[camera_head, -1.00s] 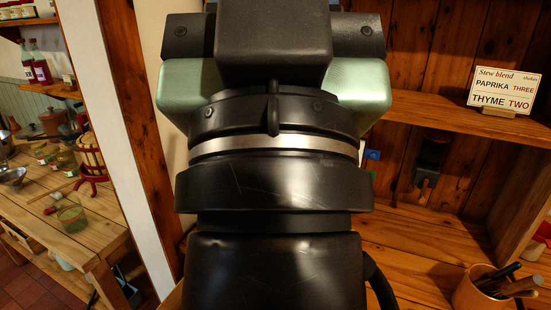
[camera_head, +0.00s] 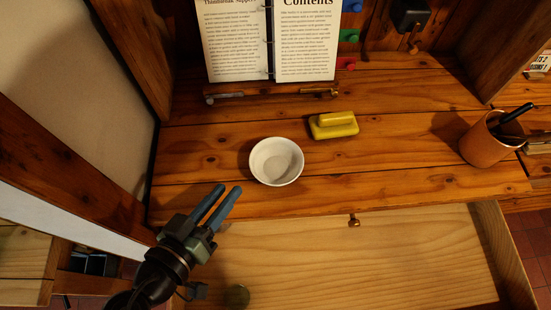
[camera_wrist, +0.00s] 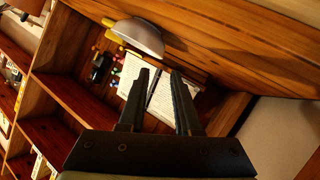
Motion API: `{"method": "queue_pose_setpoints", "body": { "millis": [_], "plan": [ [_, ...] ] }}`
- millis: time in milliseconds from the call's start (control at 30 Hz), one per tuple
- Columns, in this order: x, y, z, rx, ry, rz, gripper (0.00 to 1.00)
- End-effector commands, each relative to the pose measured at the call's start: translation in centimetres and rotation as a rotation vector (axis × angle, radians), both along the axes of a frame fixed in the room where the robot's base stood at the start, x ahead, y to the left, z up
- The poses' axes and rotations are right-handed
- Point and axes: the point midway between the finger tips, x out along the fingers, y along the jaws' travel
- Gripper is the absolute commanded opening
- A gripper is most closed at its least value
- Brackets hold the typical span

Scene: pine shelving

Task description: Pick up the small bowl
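The small bowl (camera_head: 276,161) is white and round, and looks empty. It stands upright on the wooden counter, left of a yellow block-like thing. In the wrist view the bowl (camera_wrist: 140,36) shows side-on, just beyond my fingers. My gripper (camera_head: 230,190) is at the lower left of the bowl, apart from it, with its blue fingers pointing up and right. The wrist view shows a gap between the fingers (camera_wrist: 160,75) with nothing held in it.
The yellow block (camera_head: 334,125) lies right of the bowl. An open book (camera_head: 268,40) stands behind. A wooden post borders the left.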

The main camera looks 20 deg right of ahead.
Motion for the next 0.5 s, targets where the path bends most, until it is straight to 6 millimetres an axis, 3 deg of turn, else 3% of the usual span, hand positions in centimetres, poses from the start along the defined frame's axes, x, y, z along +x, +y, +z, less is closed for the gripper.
{"method": "queue_pose_setpoints", "body": {
  "millis": [300, 500],
  "plan": [
    [3.0, -4.0, -1.9, -0.011, 0.002, -0.015, 0.33],
    [4.4, -5.3, -2.6, -0.009, 0.001, -0.009, 0.33]
  ]
}}
